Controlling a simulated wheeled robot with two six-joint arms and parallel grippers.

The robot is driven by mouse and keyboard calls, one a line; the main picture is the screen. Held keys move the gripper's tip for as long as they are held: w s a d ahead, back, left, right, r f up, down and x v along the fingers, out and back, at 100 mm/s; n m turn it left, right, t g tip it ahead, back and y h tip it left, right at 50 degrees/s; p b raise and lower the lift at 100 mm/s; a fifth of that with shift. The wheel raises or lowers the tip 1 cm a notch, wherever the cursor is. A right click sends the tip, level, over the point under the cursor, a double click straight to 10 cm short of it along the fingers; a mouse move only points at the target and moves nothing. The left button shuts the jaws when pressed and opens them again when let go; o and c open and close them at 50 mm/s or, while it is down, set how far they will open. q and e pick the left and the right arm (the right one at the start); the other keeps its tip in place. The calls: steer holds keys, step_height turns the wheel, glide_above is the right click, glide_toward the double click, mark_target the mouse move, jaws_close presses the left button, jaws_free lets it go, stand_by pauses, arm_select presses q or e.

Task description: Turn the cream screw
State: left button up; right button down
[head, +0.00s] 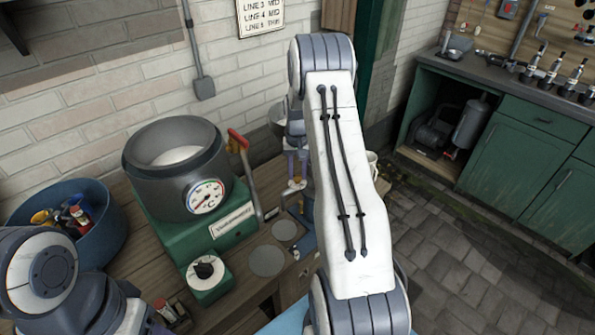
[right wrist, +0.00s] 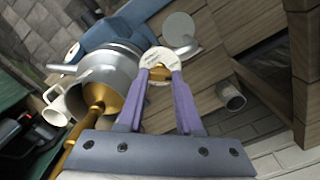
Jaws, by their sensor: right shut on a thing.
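My right gripper (head: 296,176) points down behind my right arm in the head view. In the right wrist view its purple fingers (right wrist: 161,80) are closed on a small brass piece with a round pale cap, which looks like the cream screw (right wrist: 163,56). The cap shows above the fingertips, and the fingers cover part of the brass. The screw sits beside a grey metal bowl (right wrist: 110,66) with a brass spout (right wrist: 95,100). Of my left arm, only links show at the lower left of the head view; its gripper is out of sight.
A dark pot with a dial (head: 178,150) stands on a green base (head: 190,245) with a red-handled lever (head: 238,138). A blue tub (head: 100,250) of small items is at the left. A white mug (head: 372,165) stands right of my arm. Green cabinets (head: 520,165) are farther right.

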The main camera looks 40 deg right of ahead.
steer(key=shift+r, duration=0.1)
steer(key=c, duration=0.6)
jaws_free()
steer(key=shift+o, duration=0.2)
step_height(320, 180, up, 10)
steer(key=b, duration=0.1)
steer(key=shift+r, duration=0.2)
